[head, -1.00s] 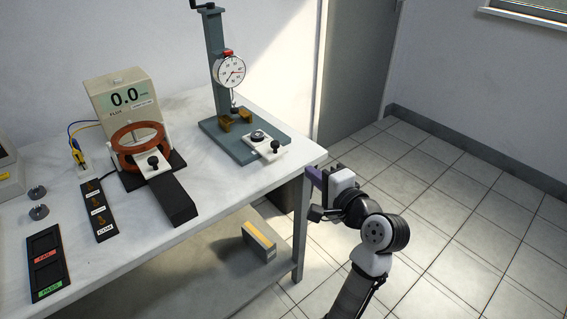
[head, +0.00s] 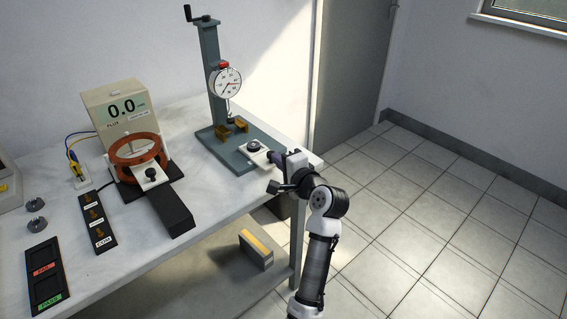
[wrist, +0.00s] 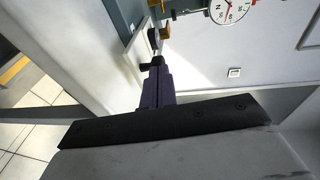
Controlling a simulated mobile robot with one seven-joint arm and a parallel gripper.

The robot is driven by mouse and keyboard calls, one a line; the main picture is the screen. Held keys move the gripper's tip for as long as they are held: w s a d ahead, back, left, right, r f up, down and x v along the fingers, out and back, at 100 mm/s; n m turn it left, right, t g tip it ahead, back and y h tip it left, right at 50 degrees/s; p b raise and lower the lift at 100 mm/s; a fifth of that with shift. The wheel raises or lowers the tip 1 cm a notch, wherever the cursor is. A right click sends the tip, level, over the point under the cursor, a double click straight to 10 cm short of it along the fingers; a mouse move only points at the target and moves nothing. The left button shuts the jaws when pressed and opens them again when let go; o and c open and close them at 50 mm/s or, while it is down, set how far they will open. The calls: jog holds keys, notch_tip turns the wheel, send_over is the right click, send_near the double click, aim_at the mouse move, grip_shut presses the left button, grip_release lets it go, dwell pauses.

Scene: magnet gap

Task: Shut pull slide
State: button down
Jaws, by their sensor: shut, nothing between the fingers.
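The pull slide (head: 245,151) is a white plate on the teal base of the gauge stand, with a small grey disc (head: 254,145) on it. In the wrist view the slide (wrist: 133,52) shows edge-on, with its dark knob (wrist: 156,62) at the near end. My gripper (head: 274,157) has purple fingers and is at the slide's outer end. In the wrist view its shut, empty fingertips (wrist: 157,72) are right at the knob. Whether they touch it I cannot tell. In the head view the gripper hides the knob.
The gauge stand (head: 209,75) carries a dial (head: 225,83) and brass jaws. Left of it are the flux meter (head: 118,105), a copper coil (head: 134,148) with its own slide, and a fail/pass tray (head: 44,272). Floor to the table's right is clear.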

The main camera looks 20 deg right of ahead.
aim_at(251, 146)
jog(key=x, duration=0.4)
jog(key=a+r+p+x, duration=0.1)
jog(key=x, duration=0.3)
jog(key=a+p+x, duration=0.1)
jog(key=x, duration=0.3)
jog(key=shift+r, duration=0.45)
jog(key=shift+w+r, duration=0.15)
jog(key=shift+r, duration=0.1)
jog(key=shift+a, duration=0.1)
